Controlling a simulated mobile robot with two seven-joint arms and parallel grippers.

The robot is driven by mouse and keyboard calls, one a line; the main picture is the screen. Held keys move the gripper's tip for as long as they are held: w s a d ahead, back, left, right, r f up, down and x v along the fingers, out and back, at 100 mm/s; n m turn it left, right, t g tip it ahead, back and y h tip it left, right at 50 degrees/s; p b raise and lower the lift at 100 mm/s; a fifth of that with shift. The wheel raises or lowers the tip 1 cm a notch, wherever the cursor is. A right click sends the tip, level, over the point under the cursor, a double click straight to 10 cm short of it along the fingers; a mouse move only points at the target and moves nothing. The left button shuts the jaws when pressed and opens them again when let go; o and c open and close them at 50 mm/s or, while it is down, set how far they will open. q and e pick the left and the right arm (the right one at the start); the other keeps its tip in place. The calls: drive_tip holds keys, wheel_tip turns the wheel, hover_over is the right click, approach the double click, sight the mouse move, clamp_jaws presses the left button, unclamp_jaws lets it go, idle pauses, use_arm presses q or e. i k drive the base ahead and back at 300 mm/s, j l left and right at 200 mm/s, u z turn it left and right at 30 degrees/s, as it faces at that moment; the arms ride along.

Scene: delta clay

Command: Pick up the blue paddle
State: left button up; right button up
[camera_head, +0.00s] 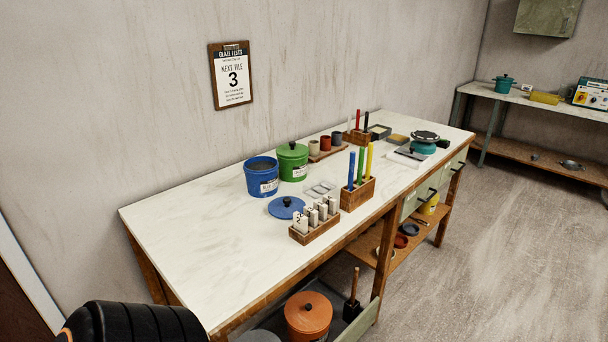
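The blue paddle (351,170) stands upright at the left end of a wooden holder (353,200) on the front part of the white-topped table. A green paddle (361,165) and a yellow paddle (369,159) stand in the same holder to its right. The lower end of the blue paddle is hidden in the holder. Neither of my grippers is in view. A black ribbed shape at the bottom left edge may be part of my own arm; I cannot tell.
A rack of numbered white tiles (315,221), a blue lid (286,207), an open blue tub (261,178) and a green lidded tub (292,162) stand left of the holder. A second holder (357,137) stands further back. The table's left end (190,235) is clear.

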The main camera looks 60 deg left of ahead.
sight(352, 153)
drive_tip(key=i+u, duration=0.15)
drive_tip(key=u, duration=0.3)
drive_tip(key=i+u, duration=0.15)
drive_tip(key=u, duration=0.25)
drive_tip(key=i+l+u, duration=0.15)
drive_tip(key=u, duration=0.3)
drive_tip(key=i+l+u, duration=0.1)
drive_tip(key=u, duration=0.3)
drive_tip(key=i+l+u, duration=0.1)
drive_tip(key=u, duration=0.35)
drive_tip(key=l+u, duration=0.4)
drive_tip(key=i+j, duration=0.05)
drive_tip(key=j, duration=0.05)
